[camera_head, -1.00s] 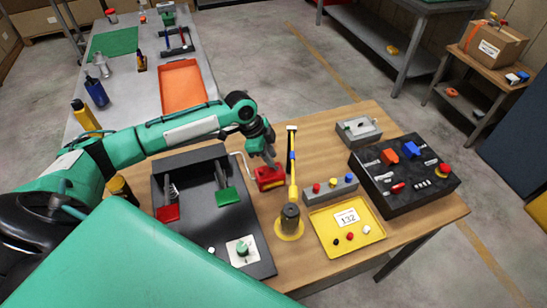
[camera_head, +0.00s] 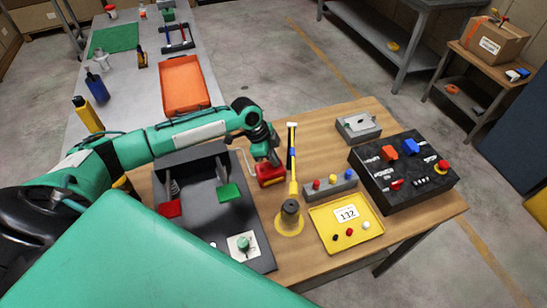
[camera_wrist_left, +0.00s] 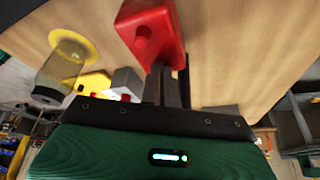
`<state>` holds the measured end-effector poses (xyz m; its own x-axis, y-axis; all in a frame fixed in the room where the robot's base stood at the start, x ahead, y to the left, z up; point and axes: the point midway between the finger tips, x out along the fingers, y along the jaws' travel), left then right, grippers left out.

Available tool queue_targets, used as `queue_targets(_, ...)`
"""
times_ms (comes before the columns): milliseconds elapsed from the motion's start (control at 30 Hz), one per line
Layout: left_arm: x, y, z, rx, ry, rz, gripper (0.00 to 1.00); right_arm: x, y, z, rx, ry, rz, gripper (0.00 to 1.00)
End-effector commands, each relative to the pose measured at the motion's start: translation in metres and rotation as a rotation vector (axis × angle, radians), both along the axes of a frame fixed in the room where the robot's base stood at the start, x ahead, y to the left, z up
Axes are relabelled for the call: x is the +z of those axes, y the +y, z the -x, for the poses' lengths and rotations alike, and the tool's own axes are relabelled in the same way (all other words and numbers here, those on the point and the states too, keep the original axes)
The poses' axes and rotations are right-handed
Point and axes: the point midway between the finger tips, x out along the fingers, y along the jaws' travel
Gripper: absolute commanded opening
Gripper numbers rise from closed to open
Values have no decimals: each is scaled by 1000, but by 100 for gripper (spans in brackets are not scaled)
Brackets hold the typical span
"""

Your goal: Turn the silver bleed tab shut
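My left gripper (camera_head: 272,161) reaches in from the left and points down at a small red block (camera_head: 267,178) on the wooden table. In the left wrist view its two dark fingers (camera_wrist_left: 163,78) stand close together, with their tips at the edge of the red block (camera_wrist_left: 153,32), which carries a round red knob. The fingers look shut. I cannot make out a silver tab; the fingers may hide it, so I cannot tell whether they hold it. My right gripper is not in view.
A grey button bar (camera_head: 330,189), yellow tray (camera_head: 367,236), black control panel (camera_head: 424,194) and grey box (camera_head: 347,136) stand right.

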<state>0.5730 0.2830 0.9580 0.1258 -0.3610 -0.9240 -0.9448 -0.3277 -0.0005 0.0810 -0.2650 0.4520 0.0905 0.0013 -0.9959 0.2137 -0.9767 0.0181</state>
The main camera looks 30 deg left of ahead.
Motion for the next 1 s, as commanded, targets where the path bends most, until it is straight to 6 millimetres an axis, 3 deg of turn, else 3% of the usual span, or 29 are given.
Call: queue_targets(1000, 0, 0, -6, -515, 0, 1, 0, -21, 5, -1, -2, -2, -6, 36)
